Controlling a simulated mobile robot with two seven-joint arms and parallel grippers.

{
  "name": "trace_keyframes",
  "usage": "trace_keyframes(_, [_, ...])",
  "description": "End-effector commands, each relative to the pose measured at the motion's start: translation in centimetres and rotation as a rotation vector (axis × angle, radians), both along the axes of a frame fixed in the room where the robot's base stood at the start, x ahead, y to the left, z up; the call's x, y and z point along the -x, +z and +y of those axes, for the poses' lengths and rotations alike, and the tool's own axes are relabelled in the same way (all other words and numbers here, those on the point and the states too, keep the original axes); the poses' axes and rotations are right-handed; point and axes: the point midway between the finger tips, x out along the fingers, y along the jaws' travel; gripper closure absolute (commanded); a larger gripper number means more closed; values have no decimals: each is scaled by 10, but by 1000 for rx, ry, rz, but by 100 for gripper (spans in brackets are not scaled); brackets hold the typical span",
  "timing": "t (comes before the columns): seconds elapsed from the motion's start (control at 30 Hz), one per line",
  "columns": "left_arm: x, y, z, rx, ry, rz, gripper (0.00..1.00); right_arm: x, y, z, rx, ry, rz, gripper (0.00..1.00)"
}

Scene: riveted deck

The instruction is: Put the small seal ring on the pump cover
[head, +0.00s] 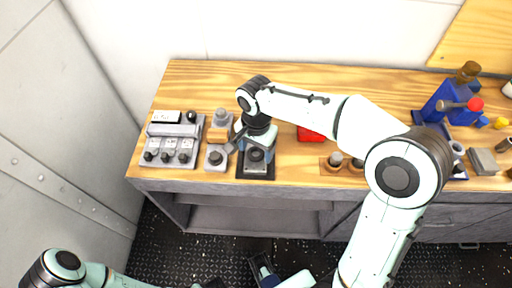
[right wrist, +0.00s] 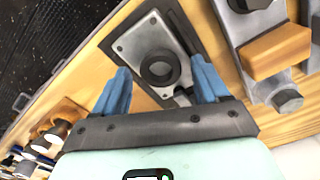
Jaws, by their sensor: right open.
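The pump cover (right wrist: 135,42) is a grey metal plate with corner bolts on a dark base; in the head view it stands near the bench's front edge (head: 257,168). A thick black ring (right wrist: 160,68), which looks like the small seal ring, lies flat on the plate. My right gripper (right wrist: 161,84) is open, its blue fingers apart on either side of the ring and not closed on it. In the head view the right gripper (head: 243,141) hangs over the cover and partly hides it.
Left of the cover are a block with an orange bar (head: 217,135) and a grey switch panel (head: 173,144). A red object (head: 310,134) lies right, partly behind my arm. Blue equipment (head: 440,102) stands far right. The back middle of the wooden bench (head: 215,75) is clear.

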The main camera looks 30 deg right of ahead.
Motion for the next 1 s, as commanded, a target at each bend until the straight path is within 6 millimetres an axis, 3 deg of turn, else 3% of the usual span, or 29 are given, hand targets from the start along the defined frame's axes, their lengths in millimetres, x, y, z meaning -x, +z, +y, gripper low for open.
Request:
trace_keyframes(0.5, [-5,19,0,0,0,-7,57,-1,101,0,-2,0,-5,26])
trace_keyframes(0.7, [-6,23,0,0,0,-8,57,0,118,0,-1,0,-2,26])
trace_keyframes(1.0, [-6,23,0,0,0,-8,57,0,120,0,-1,0,-1,26])
